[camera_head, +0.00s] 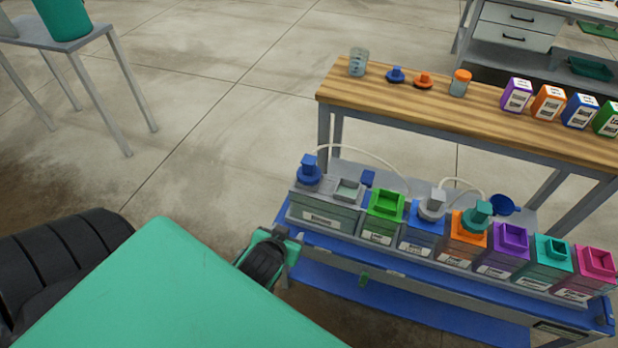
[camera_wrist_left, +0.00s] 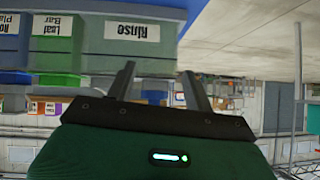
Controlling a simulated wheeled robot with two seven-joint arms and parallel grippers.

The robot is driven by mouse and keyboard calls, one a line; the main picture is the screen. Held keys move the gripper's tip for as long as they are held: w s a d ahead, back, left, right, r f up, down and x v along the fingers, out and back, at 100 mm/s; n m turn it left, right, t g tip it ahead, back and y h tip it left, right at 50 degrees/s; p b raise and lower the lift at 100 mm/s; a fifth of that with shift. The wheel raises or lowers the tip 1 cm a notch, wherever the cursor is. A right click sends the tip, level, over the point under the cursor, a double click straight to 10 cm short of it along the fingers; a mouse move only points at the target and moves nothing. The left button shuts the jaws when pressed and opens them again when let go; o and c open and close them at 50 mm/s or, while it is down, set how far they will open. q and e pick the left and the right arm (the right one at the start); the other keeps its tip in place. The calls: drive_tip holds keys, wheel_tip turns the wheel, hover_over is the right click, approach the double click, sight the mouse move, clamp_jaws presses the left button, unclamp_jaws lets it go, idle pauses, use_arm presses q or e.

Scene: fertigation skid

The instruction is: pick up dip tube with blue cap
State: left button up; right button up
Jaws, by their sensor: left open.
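The dip tube with blue cap (camera_head: 308,170) stands at the left end of the grey Rinse container (camera_head: 325,212). A pale hose arcs right from its top. The lower tube is hidden, apparently inside the container. My left gripper (camera_head: 288,240) is at the container's front left, lower than the cap and apart from it. In the left wrist view my left gripper (camera_wrist_left: 158,72) is open, with nothing visible between its fingers. My right gripper is not in view.
The blue skid tray (camera_head: 400,281) holds a row of coloured containers, including green (camera_head: 382,215) and blue (camera_head: 422,242) ones. A grey cap (camera_head: 433,204) and a teal cap (camera_head: 477,215) stand right. A wooden bench (camera_head: 400,102) is behind.

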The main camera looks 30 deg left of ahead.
sight(306, 172)
use_arm(q)
drive_tip(key=w+a+r+t, duration=0.1)
drive_tip(key=w+t, duration=0.1)
drive_tip(key=w, duration=0.3)
drive_tip(key=w+a+r+t, duration=0.1)
drive_tip(key=w+a+t, duration=0.1)
drive_tip(key=w, duration=0.3)
drive_tip(key=w+a+r+t, duration=0.2)
drive_tip(key=w+t, duration=0.2)
drive_tip(key=w, duration=0.2)
drive_tip(key=shift+r+y+p, duration=0.1)
drive_tip(key=shift+y+p, duration=0.2)
drive_tip(key=x, duration=0.4)
drive_tip(key=shift+w, duration=0.15)
drive_tip(key=c, duration=0.9)
drive_tip(key=shift+c, duration=1.1)
clamp_jaws()
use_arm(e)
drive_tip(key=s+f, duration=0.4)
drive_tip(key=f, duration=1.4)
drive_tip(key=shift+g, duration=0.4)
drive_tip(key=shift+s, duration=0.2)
